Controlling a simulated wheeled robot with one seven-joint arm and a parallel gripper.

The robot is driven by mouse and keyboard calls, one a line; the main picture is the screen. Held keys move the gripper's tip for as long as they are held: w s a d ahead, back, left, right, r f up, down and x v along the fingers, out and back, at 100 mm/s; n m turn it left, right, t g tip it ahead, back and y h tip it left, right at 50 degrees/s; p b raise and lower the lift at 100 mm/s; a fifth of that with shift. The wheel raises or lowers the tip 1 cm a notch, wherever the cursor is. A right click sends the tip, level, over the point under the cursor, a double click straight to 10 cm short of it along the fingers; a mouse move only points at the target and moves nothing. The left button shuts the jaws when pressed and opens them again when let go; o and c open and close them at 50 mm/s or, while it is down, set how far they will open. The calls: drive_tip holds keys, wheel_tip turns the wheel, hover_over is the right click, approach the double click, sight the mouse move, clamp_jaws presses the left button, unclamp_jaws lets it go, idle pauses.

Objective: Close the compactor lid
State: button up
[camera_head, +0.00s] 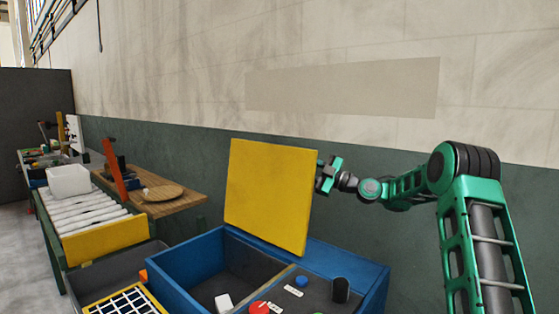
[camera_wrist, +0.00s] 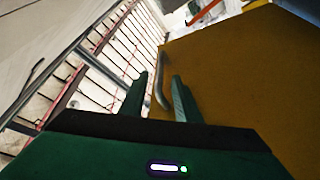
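The compactor lid (camera_head: 268,195) is a yellow panel standing raised, tilted slightly back, at the rear of the blue compactor box (camera_head: 190,270). In the wrist view the yellow lid (camera_wrist: 235,85) fills the right side, with a thin grey curved handle (camera_wrist: 161,85) along its edge. My gripper (camera_head: 326,174) is at the upper right edge of the lid. In the wrist view my gripper (camera_wrist: 160,77) has its two fingers apart, and the handle shows between them. I cannot tell whether either finger touches the handle or the lid.
A black cylinder (camera_head: 341,290), a red button (camera_head: 259,307) and a blue button (camera_head: 302,281) are on the box's right part. A white block (camera_head: 223,303) lies in the left part. A roller conveyor (camera_head: 85,212) and a wooden table (camera_head: 185,205) stand left. The wall is behind.

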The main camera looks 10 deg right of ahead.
sight(278, 156)
drive_tip(key=x, duration=0.7)
